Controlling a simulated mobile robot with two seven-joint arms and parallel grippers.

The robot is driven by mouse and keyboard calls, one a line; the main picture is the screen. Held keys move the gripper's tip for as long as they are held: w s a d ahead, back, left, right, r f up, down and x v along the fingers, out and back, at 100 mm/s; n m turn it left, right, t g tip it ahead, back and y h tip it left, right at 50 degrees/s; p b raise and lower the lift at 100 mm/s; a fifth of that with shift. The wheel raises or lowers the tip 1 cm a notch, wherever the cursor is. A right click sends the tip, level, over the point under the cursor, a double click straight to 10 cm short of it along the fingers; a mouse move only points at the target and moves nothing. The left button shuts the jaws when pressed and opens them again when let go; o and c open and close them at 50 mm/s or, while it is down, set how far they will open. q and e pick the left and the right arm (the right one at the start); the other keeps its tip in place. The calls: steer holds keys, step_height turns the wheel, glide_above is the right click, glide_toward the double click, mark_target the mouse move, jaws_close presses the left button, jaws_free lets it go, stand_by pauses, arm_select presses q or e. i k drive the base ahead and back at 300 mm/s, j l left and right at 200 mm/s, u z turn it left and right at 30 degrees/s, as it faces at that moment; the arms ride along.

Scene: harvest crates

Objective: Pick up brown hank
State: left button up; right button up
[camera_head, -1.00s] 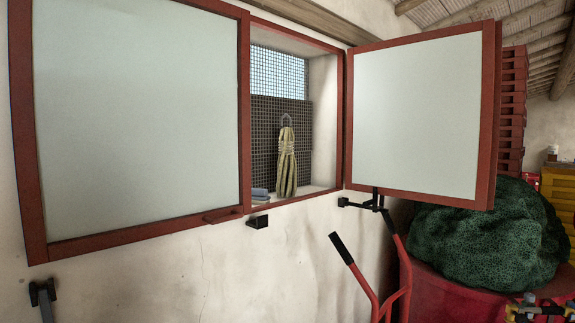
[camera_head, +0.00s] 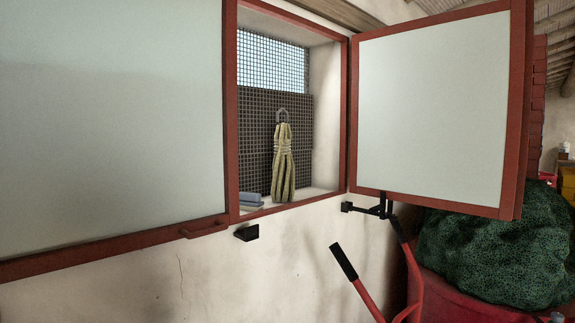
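A yellowish-tan hank (camera_head: 284,165), the only hank in view, hangs upright in the window recess. It is gathered at the top on a grey loop or hook (camera_head: 282,115), in front of a dark grid panel (camera_head: 257,140). Its lower end reaches close to the sill (camera_head: 300,198); I cannot tell whether it touches. Its colour looks more olive-tan than brown. Neither of my grippers shows in the head view.
A red-framed pane (camera_head: 110,130) covers the left; another red-framed shutter (camera_head: 435,115) swings open at right. Blue-grey folded items (camera_head: 250,199) lie on the sill. Below are a black bracket (camera_head: 247,232), red handles with black grips (camera_head: 343,262), and a green bundle (camera_head: 495,245) on a red container.

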mark_target(283, 188)
steer(key=i+l+z, duration=0.15)
steer(key=i+z, duration=0.2)
steer(key=i, duration=0.65)
steer(key=z, duration=1.05)
